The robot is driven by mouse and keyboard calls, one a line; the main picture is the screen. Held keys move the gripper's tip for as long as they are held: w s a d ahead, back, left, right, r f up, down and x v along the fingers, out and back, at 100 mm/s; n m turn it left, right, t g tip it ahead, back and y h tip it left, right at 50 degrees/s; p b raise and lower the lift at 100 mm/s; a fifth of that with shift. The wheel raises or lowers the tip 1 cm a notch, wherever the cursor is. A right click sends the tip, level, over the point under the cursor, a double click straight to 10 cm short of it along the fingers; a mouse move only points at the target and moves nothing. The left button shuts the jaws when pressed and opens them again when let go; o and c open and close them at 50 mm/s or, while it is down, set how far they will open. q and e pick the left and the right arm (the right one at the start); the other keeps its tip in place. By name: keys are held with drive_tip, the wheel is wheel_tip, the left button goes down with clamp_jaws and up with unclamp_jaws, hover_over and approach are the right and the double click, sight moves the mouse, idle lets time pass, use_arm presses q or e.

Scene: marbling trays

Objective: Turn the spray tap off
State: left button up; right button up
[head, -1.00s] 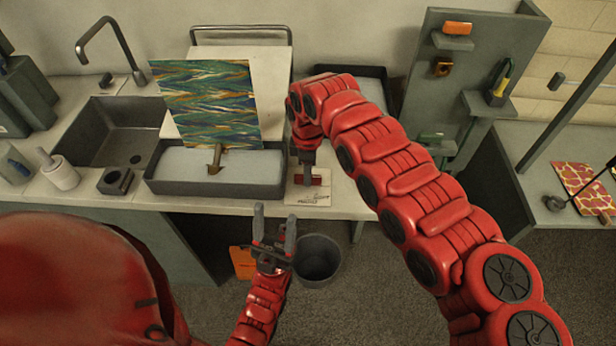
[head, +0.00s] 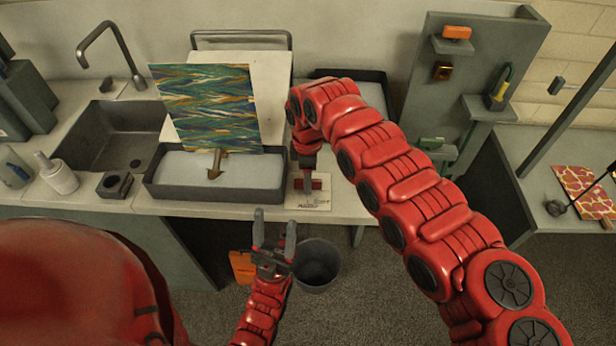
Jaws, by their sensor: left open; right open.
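A dark metal tap (head: 112,48) with a curved spout stands behind the grey sink (head: 135,112) at the back left. A small dark knob (head: 107,84) sits beside the tap's base; I cannot tell which way it is turned. No water stream is visible. My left gripper (head: 274,236) is open and empty in front of the counter's edge, well to the right of the tap. My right gripper (head: 309,184) points down over a white card on the counter, far from the tap. It is open, but its fingertips are small and hard to make out.
A grey tray (head: 155,188) with a patterned sheet standing over it lies between the sink and my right gripper. A white bottle (head: 62,178) and a small dark block (head: 114,185) stand at the front left. A bin (head: 318,262) is on the floor below.

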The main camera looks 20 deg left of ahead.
wheel_tip(320, 180, up, 17)
drive_tip(key=b, duration=0.2)
drive_tip(key=shift+r, duration=0.2)
drive_tip(key=shift+r, duration=0.1)
